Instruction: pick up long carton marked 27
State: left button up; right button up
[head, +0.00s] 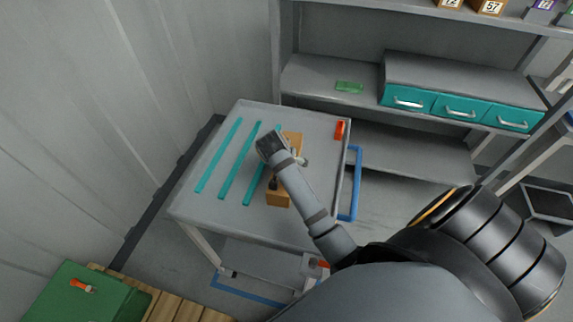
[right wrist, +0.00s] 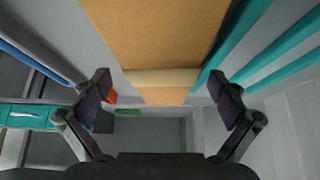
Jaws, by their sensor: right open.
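A long brown carton (head: 279,199) lies on the grey cart top, partly covered by my right arm in the head view. No number can be read on it. In the right wrist view the carton (right wrist: 158,35) fills the upper middle, with a paler band across it near its far end. My right gripper (right wrist: 163,88) is open, its two fingers apart on either side of the carton's line, with nothing held. In the head view the right gripper (head: 288,171) is over the carton, mostly hidden by my arm. My left gripper is not in view.
Several teal strips (head: 238,160) lie on the cart left of the carton. An orange item (head: 340,130) is at the cart's right back corner. A shelf with teal drawers (head: 461,107) and a green item (head: 349,87) stands behind. A green box (head: 75,300) is at lower left.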

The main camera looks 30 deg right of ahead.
jog(key=x, duration=0.5)
jog(key=shift+w+a, duration=0.1)
jog(key=shift+w, duration=0.05)
jog(key=shift+a, duration=0.1)
jog(key=shift+c, duration=0.5)
jog(key=c, duration=1.5)
